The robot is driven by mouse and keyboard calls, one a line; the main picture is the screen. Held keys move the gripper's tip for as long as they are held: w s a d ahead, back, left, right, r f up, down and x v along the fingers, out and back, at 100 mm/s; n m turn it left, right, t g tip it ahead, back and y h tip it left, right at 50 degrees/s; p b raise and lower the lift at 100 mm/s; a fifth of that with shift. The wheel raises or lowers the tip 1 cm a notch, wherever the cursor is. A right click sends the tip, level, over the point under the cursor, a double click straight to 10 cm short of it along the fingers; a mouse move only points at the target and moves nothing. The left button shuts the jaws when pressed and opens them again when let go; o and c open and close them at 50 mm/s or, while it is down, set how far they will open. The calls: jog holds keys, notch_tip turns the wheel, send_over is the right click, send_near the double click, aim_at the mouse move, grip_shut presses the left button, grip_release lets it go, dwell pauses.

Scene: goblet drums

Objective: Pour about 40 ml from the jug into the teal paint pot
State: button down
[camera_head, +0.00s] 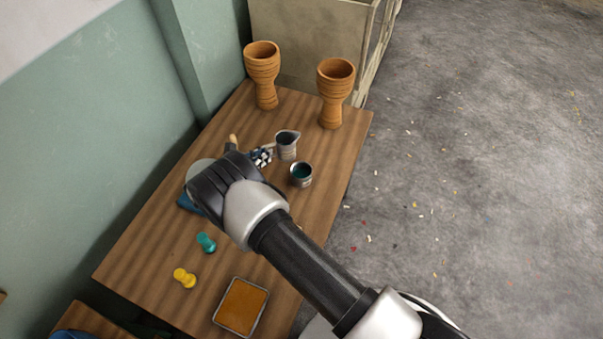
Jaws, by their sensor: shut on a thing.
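The grey jug (287,147) is near the middle of the table, upright or nearly so, with its lip toward the right. My gripper (268,155) is at the jug's left side and shut on it. My wrist and arm hide much of the gripper. I cannot tell whether the jug touches the table. The paint pot with teal inside (301,175) stands just in front of the jug, near the table's right edge. The liquid level in the jug is not clear.
Two orange-brown goblet drums (262,70) (335,88) stand at the table's far end. A teal peg-like piece (206,243), a yellow one (184,278) and an orange-filled tray (240,307) lie at the near end. A blue object (188,204) is partly hidden by my arm.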

jog(key=shift+y, duration=0.3)
jog(key=a+f, duration=0.1)
jog(key=f, duration=0.1)
jog(key=a+f, duration=0.2)
jog(key=shift+s+a+b, duration=0.1)
jog(key=shift+s+b, duration=0.1)
jog(key=shift+b, duration=0.2)
jog(key=shift+r, duration=0.1)
jog(key=shift+s, duration=0.1)
jog(key=shift+s+d+r+m+t+y, duration=0.35)
jog(key=shift+d+r+m+t, duration=0.1)
jog(key=shift+d+m, duration=0.1)
jog(key=shift+s+d+r+m+t+y, duration=0.35)
jog(key=shift+d+r+m, duration=0.1)
jog(key=shift+d+m, duration=0.1)
jog(key=s+d+r+m+t+y+p, duration=0.2)
jog(key=d+r+m+t+p, duration=0.1)
jog(key=r+m+p, duration=0.1)
jog(key=shift+s+d+r+m, duration=0.15)
jog(key=shift+d+r+m, duration=0.05)
jog(key=shift+r+m, duration=0.7)
jog(key=shift+f+m, duration=0.15)
jog(key=shift+m, duration=0.15)
jog(key=shift+s+d+r+m+t+p, duration=0.25)
jog(key=shift+r+m+t+p, duration=0.15)
jog(key=shift+m+p, duration=0.15)
